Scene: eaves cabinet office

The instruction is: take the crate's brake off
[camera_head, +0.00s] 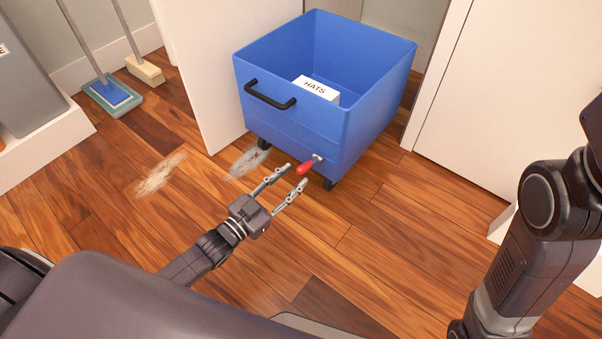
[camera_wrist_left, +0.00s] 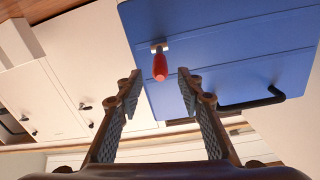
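The blue crate (camera_head: 345,130) stands on casters on the wood floor, with a black handle (camera_head: 270,95) on its front and a box labelled HATS (camera_head: 316,88) inside. The red brake lever (camera_head: 306,166) sticks out low on the crate's front, on a small metal mount. My left gripper (camera_head: 296,174) is open, its fingertips close to the lever. In the left wrist view the lever (camera_wrist_left: 159,66) shows between and beyond the open fingers (camera_wrist_left: 158,78), apart from both. My right gripper is out of view; only my right arm shows at the right.
White cabinet panels stand left (camera_head: 205,70) and right (camera_head: 475,100) of the crate. A blue-headed mop (camera_head: 112,95) and a broom (camera_head: 145,70) lean at the back left. Pale dusty patches (camera_head: 160,175) mark the floor.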

